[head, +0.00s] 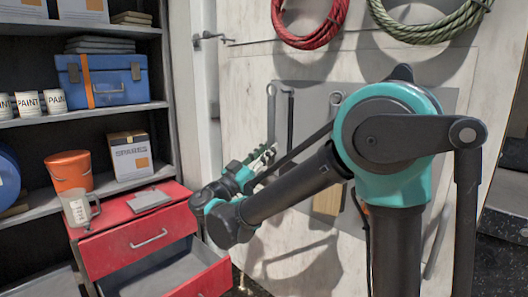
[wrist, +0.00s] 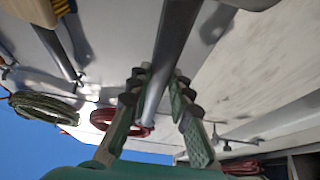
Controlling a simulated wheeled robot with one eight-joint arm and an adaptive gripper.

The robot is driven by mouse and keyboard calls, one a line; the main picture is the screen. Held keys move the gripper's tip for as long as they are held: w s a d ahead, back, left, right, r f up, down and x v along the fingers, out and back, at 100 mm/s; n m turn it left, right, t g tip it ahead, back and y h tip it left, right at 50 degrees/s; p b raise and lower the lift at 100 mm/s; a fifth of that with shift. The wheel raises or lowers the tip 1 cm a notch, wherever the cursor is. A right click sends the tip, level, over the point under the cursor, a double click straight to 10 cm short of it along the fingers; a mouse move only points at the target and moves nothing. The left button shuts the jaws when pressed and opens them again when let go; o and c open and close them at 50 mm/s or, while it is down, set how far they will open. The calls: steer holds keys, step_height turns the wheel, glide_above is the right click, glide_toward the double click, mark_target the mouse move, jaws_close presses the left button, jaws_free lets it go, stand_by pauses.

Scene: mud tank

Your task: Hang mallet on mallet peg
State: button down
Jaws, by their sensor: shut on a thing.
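My gripper (wrist: 160,105) is shut on a grey shaft, which I take to be the mallet's handle (wrist: 172,45). In the head view, my gripper (head: 264,154) is in front of the left part of the grey tool panel (head: 405,95). The handle (head: 271,112) stands roughly upright above the fingers, its tip near the panel's upper left edge. A pale block (wrist: 250,4) at the wrist view's top edge may be part of the mallet's head, mostly cut off. My arm hides the lower part in the head view. I cannot make out the mallet peg or whether the handle touches it.
Red (head: 310,22) and green (head: 430,22) coils hang above. A wall hook (head: 211,38) sticks out at upper left. A red cabinet (head: 130,235) with an open drawer stands below left, beside shelves (head: 85,113).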

steer(key=w+d+f, duration=0.1)
steer(key=w+d, duration=0.3)
steer(key=w, duration=0.1)
steer(key=shift+f, duration=0.25)
stand_by(0.7)
steer(key=shift+d, duration=0.1)
stand_by(0.5)
steer(key=c, duration=1.3)
jaws_free()
steer(key=shift+f, duration=0.1)
